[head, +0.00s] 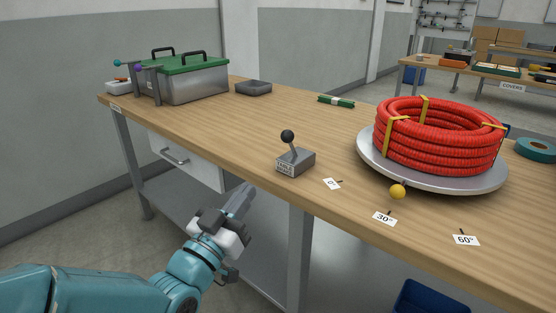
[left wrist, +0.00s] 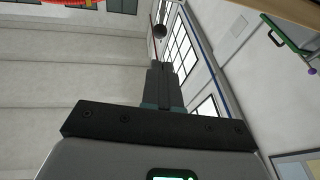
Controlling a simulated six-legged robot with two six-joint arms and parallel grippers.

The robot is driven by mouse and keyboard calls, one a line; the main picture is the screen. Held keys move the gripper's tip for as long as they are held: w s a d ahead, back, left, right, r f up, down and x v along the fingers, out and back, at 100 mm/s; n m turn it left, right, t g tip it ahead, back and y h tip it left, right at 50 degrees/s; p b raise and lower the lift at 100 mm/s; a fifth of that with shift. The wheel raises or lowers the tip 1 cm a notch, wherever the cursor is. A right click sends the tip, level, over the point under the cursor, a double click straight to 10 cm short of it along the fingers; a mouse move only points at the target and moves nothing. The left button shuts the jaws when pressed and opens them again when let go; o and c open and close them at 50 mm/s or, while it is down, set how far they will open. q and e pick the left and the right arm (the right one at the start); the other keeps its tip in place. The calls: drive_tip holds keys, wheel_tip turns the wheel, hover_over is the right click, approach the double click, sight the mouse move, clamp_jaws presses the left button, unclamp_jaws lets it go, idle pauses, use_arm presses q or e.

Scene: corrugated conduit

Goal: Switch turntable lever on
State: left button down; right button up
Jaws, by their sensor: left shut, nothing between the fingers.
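The turntable lever is a black ball knob (head: 288,136) on a short stem, which leans left over a small grey box (head: 297,162) labelled "TABLE" near the table's front edge. The turntable (head: 365,160) is a grey disc to the right of the box, bearing a coil of red corrugated conduit (head: 425,150). My left gripper (head: 248,190) is shut and empty, in front of the table edge, left of and below the lever box, apart from it. In the left wrist view its closed fingers (left wrist: 160,68) point toward the dark knob (left wrist: 160,31), with a gap between. My right gripper is not in view.
A yellow ball (head: 398,191) sits at the turntable's front rim, near labels 0, 30 (head: 384,218) and 60 (head: 466,240). A green-lidded metal box (head: 188,80) and a grey tray (head: 254,88) stand at the back left.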

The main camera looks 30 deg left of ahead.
sight(284, 141)
use_arm(q)
drive_tip(key=shift+w, duration=0.1)
drive_tip(key=x, duration=1.4)
